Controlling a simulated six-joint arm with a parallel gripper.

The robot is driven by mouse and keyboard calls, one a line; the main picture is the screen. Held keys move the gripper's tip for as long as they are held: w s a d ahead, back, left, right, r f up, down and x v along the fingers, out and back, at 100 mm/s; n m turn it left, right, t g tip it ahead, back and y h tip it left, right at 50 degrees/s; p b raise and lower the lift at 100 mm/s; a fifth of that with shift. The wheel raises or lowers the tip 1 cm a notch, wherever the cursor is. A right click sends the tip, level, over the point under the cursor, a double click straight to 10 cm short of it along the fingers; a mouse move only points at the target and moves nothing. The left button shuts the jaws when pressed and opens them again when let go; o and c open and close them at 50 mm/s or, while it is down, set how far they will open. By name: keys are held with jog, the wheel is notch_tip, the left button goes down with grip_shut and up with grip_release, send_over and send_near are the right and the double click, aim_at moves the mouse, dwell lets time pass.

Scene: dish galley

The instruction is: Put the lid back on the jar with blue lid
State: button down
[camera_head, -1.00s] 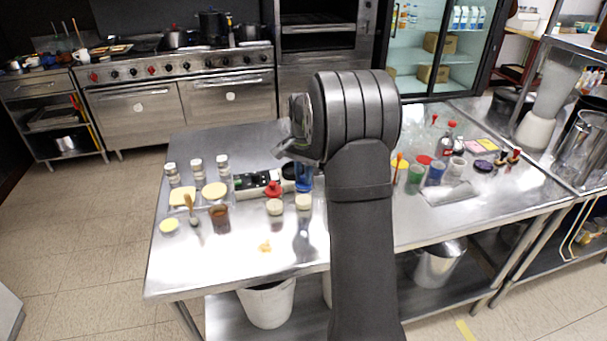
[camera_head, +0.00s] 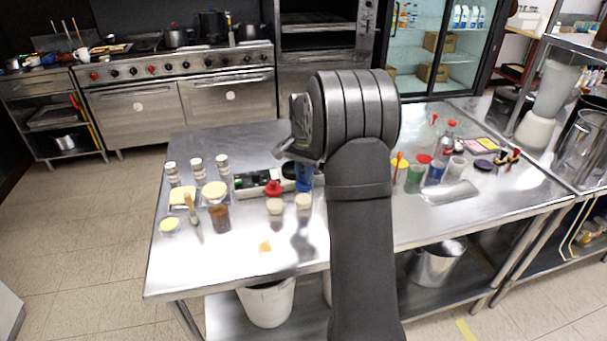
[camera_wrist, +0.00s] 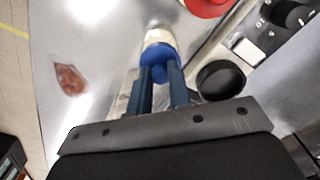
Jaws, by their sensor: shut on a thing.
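My gripper (camera_wrist: 162,74) is shut on the knob of a blue lid (camera_wrist: 156,50) in the wrist view. Past the lid, a pale, cream-topped jar (camera_wrist: 160,36) is partly covered by it. I cannot tell whether lid and jar touch. In the head view, the blue of the fingers and lid (camera_head: 304,178) shows just behind a small cream-topped jar (camera_head: 303,205), left of my arm. A similar cream-topped jar (camera_head: 275,208) stands to its left.
A red-topped item (camera_head: 273,188) and a dark tray (camera_head: 252,180) are close by. A brown glass (camera_head: 219,218) stands further left. Cups, including a green one (camera_head: 414,180), stand right of my arm. The front left of the steel table (camera_head: 200,270) is mostly clear.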

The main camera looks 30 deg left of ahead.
jog(key=c, duration=0.8)
grip_release()
jog(key=shift+o, duration=0.2)
jog(key=shift+r, duration=0.15)
jog(key=shift+r, duration=3.35)
grip_shut()
